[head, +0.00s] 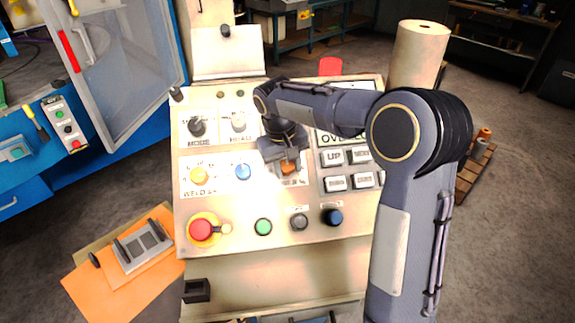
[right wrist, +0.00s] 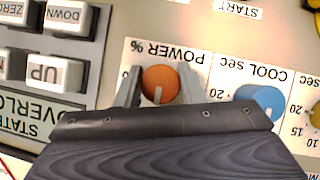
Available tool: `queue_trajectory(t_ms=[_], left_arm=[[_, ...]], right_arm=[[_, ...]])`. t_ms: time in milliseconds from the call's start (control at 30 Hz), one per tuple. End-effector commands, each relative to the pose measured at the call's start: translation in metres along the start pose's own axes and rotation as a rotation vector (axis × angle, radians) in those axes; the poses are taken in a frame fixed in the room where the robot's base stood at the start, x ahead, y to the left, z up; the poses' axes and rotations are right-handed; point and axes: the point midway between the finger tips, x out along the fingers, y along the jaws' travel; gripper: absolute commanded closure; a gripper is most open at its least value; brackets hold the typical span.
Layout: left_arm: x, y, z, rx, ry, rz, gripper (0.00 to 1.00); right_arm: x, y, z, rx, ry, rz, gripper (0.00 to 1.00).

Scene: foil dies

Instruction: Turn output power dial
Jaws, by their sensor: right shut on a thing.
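The output power dial is an orange round knob (right wrist: 160,83) with a white pointer line, below an upside-down "POWER %" label in the right wrist view. In the head view a bit of its orange (head: 289,168) shows under my right gripper (head: 287,163). The right gripper's two fingers (right wrist: 160,92) stand on either side of the dial and are shut on it. The gripper and wrist hide most of the dial's scale. My left gripper is not in view.
A blue cool dial (head: 243,172) and a yellow dial (head: 199,176) sit to the left on the panel (head: 240,255). The UP button (head: 333,158) and other buttons are to the right. A red emergency knob (head: 201,230) is at lower left.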

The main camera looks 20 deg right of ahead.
Motion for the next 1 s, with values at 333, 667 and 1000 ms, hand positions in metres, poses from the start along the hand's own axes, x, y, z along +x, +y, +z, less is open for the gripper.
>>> queue_trajectory(t_ms=[333, 667, 1000], left_arm=[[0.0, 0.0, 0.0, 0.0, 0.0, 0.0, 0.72], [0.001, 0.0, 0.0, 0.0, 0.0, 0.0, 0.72], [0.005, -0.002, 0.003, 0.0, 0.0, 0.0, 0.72]], right_arm=[[-0.001, 0.0, -0.001, 0.002, 0.004, -0.001, 0.43], [-0.006, 0.0, -0.001, 0.002, 0.004, -0.002, 0.43], [-0.061, 0.0, -0.001, 0.002, 0.007, -0.002, 0.43]])
